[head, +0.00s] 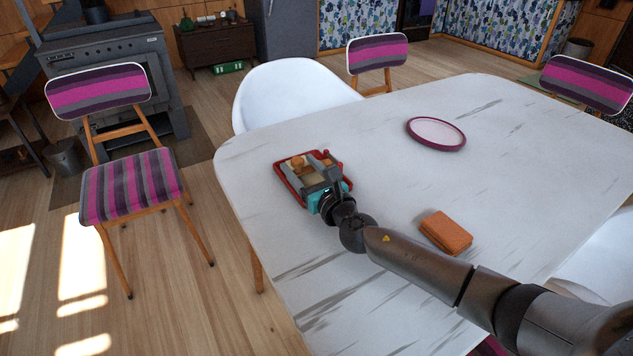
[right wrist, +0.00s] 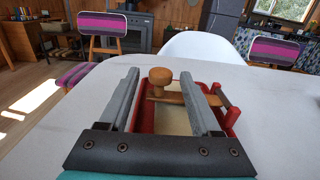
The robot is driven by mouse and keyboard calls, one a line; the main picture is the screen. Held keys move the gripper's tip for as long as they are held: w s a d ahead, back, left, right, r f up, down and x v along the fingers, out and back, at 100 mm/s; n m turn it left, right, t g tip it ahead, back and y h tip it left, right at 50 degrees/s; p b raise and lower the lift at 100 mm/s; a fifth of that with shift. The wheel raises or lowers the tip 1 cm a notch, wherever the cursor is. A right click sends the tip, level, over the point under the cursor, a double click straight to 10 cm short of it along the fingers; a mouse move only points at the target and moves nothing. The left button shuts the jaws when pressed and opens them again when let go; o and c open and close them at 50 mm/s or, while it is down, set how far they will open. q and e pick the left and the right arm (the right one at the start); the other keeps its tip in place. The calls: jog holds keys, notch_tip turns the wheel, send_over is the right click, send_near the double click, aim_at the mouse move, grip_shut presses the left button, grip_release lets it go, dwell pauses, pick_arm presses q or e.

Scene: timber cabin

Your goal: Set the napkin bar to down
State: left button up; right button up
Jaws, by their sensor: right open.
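The napkin holder is a red tray (head: 283,181) with a pale inside, near the left end of the white table. Its red rim (right wrist: 231,117) also shows in the right wrist view. The napkin bar (right wrist: 180,98) is a wooden strip with a round wooden knob (right wrist: 159,80). It runs from the tray's right side across the pale inside. I cannot tell whether it touches what lies below. My right gripper (head: 309,172) is over the tray, open. In the right wrist view the knob shows between its two grey fingers. My left gripper is not in view.
On the white marbled table (head: 370,120) are an orange-brown block (head: 446,232) and a plate with a purple rim (head: 436,133), both clear of the tray. A white chair (head: 290,92) and striped chairs (head: 130,185) stand around. The table between tray and plate is clear.

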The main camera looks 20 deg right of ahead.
jog(key=s, duration=0.3)
jog(key=s+p, duration=0.1)
jog(key=s, duration=0.1)
jog(key=shift+d, duration=0.35)
jog(key=s, duration=0.5)
jog(key=s+d, duration=0.1)
jog(key=s, duration=0.2)
jog(key=shift+s+d+p, duration=0.1)
jog(key=shift+p, duration=0.3)
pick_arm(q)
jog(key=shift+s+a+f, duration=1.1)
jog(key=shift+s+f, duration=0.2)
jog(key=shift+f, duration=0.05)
pick_arm(e)
jog(key=shift+s, duration=0.75)
